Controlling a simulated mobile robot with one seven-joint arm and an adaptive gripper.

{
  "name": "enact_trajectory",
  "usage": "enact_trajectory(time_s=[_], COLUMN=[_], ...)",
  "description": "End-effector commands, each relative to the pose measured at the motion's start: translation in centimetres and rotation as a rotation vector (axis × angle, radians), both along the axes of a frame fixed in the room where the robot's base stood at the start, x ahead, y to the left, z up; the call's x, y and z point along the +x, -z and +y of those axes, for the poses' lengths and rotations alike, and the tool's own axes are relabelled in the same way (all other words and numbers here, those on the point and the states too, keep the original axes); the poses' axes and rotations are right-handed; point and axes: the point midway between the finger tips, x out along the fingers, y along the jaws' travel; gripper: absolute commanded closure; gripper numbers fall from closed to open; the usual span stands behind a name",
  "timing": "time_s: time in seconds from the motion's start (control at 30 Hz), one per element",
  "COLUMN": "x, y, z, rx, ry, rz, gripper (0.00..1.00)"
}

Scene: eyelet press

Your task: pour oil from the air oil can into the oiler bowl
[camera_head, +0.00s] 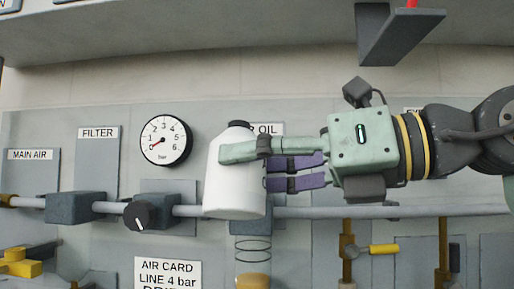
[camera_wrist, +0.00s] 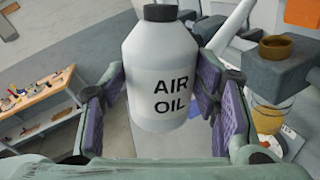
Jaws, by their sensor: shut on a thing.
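The air oil can (camera_head: 232,182) is a white bottle with a black top. Its label reads "AIR OIL" in the wrist view (camera_wrist: 165,65). My gripper (camera_head: 243,165) is shut around its body, with purple pads on both sides in the wrist view (camera_wrist: 162,80). The can is held near upright, slightly tilted, in front of the panel. The oiler bowl (camera_head: 253,256) is clear, with amber liquid low in it, and hangs under a blue-grey block partly hidden by the can. In the wrist view the bowl (camera_wrist: 268,117) is at right, under a block with a round brown fitting (camera_wrist: 275,47).
A grey pipe (camera_head: 390,211) runs across the panel. A pressure gauge (camera_head: 166,140), a black knob (camera_head: 142,216) and a filter block (camera_head: 75,207) are to the left. Yellow-handled valves (camera_head: 383,249) are at right. A grey overhang (camera_head: 200,30) is above. Shelves with small items (camera_wrist: 40,95) show at left.

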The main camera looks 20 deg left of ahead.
Motion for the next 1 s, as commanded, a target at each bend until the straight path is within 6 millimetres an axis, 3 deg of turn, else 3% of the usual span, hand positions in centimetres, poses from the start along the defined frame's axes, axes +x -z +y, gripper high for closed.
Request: enact_trajectory(time_s=[0.73, 1.0], x=[4.0, 4.1], y=[0.1, -1.6], z=[1.1, 1.2], rx=[-0.074, -0.112], ry=[0.001, 0.001], rz=[0.262, 0.391], gripper=[0.76, 0.76])
